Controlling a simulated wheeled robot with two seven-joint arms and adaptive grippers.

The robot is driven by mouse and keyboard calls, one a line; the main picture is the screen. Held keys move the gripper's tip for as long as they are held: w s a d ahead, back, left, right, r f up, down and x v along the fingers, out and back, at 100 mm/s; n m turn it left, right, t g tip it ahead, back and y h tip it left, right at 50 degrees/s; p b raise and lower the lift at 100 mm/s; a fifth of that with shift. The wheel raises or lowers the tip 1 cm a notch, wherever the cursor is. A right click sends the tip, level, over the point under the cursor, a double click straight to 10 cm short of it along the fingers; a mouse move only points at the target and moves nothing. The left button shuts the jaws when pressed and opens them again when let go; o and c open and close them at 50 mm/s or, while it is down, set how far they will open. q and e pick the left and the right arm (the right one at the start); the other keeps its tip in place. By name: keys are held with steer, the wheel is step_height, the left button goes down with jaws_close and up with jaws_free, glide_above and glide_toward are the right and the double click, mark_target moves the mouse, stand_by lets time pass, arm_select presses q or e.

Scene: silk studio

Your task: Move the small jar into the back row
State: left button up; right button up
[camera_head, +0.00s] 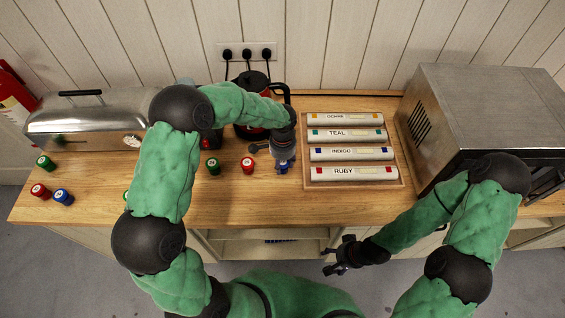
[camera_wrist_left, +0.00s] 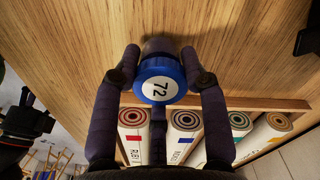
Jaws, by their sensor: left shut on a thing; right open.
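My left gripper (camera_head: 284,158) is shut on a small jar with a blue lid (camera_head: 283,168), just left of the rack of rolls. In the left wrist view the lid (camera_wrist_left: 159,80) shows the number 72 and sits between the two fingers. A red-lidded jar (camera_head: 247,165) and a green-lidded jar (camera_head: 213,166) stand to its left on the counter. Further left are another green jar (camera_head: 45,162), a red jar (camera_head: 40,190) and a blue jar (camera_head: 63,196). My left arm hides part of the counter between these groups. My right gripper (camera_head: 342,256) is open and empty, in front of the counter.
A wooden rack (camera_head: 400,176) holds labelled rolls close to the right of the held jar. A dark kettle (camera_head: 250,130) stands behind it. A metal box appliance (camera_head: 480,110) is at right, a domed metal one (camera_head: 90,125) at left. The counter's front strip (camera_head: 260,205) is clear.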

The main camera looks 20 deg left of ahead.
arm_select(q)
steer(key=o, duration=1.2)
steer(key=shift+f, duration=0.1)
steer(key=shift+r, duration=0.25)
step_height(320, 180, up, 12)
steer(key=shift+f+p, duration=0.1)
steer(key=shift+p, duration=0.65)
